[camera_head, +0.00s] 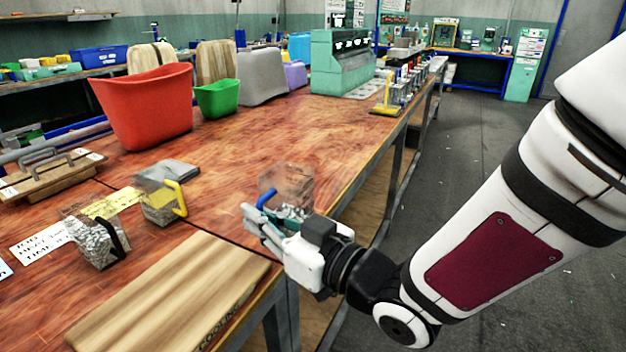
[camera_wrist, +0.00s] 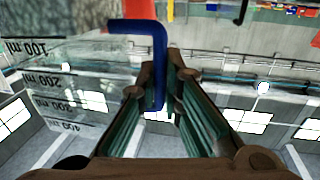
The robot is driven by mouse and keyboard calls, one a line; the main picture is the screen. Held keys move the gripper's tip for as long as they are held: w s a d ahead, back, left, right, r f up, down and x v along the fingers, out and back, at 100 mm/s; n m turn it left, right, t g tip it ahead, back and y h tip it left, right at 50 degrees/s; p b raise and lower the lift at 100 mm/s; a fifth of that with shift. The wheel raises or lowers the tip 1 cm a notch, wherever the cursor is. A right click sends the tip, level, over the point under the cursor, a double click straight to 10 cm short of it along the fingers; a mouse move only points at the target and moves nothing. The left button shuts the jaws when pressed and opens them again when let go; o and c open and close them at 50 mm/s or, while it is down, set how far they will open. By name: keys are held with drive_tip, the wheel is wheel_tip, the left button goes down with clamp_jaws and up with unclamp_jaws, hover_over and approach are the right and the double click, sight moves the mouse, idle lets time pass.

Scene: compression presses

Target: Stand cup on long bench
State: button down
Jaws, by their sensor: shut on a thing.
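A clear measuring cup (camera_head: 292,180) with a blue handle and grey granules inside is at the right edge of the long bench (camera_head: 235,150), which has a red-brown wooden top. My gripper (camera_head: 262,222) is shut on the cup's blue handle. In the wrist view the blue handle (camera_wrist: 160,70) lies between the two fingers (camera_wrist: 172,100), and the cup wall (camera_wrist: 65,95) with its ml marks shows at left. The cup looks roughly upright. I cannot tell whether its base touches the bench, because my gripper hides it.
A yellow-handled cup (camera_head: 160,207) and a black-handled cup (camera_head: 97,243) stand at left. A wooden board (camera_head: 175,290) lies in front. A red bin (camera_head: 145,105), green bin (camera_head: 217,99) and teal machine (camera_head: 343,62) stand farther back. Bare bench top lies behind the held cup.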

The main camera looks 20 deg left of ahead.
drive_tip(key=shift+w+a+f+b, duration=0.2)
drive_tip(key=shift+w+a+f, duration=0.55)
drive_tip(key=shift+w+a, duration=0.5)
drive_tip(key=shift+w+a+f+b, duration=0.15)
drive_tip(key=shift+w+a+f, duration=0.6)
drive_tip(key=shift+w+a, duration=0.55)
drive_tip(key=shift+w+a+f+b, duration=0.2)
drive_tip(key=shift+w+a+f, duration=0.65)
drive_tip(key=shift+w, duration=0.65)
drive_tip(key=shift+a+r, duration=0.1)
drive_tip(key=c, duration=1.8)
unclamp_jaws()
drive_tip(key=shift+o, duration=0.2)
